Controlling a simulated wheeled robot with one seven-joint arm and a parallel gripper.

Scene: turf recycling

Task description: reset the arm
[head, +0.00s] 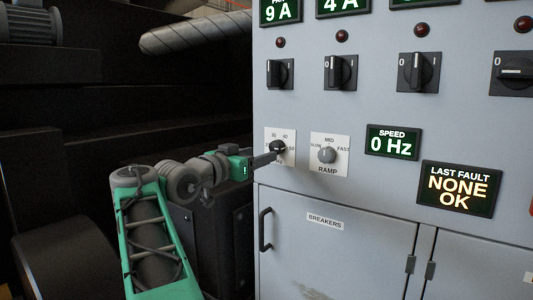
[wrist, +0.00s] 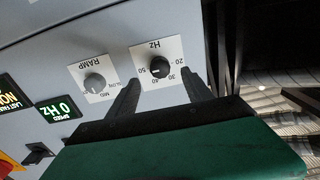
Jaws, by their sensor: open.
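My arm (head: 150,225) reaches from the lower left toward the grey control cabinet. My gripper (head: 272,156) is at the black Hz knob (head: 278,146) on its white dial plate. In the wrist view my gripper (wrist: 163,79) is open, with one dark finger on each side of the Hz knob (wrist: 159,67). The fingers look apart from the knob, and I cannot tell how far their tips are from the panel. The knob's white mark points near 50.
The grey RAMP knob (head: 326,155) is close on the right. Rotary switches (head: 418,72) line the panel above. The speed display (head: 393,142) reads 0 Hz; the fault display (head: 458,189) reads NONE OK. A breaker-door handle (head: 265,229) sticks out below. Dark machinery (head: 120,90) stands left.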

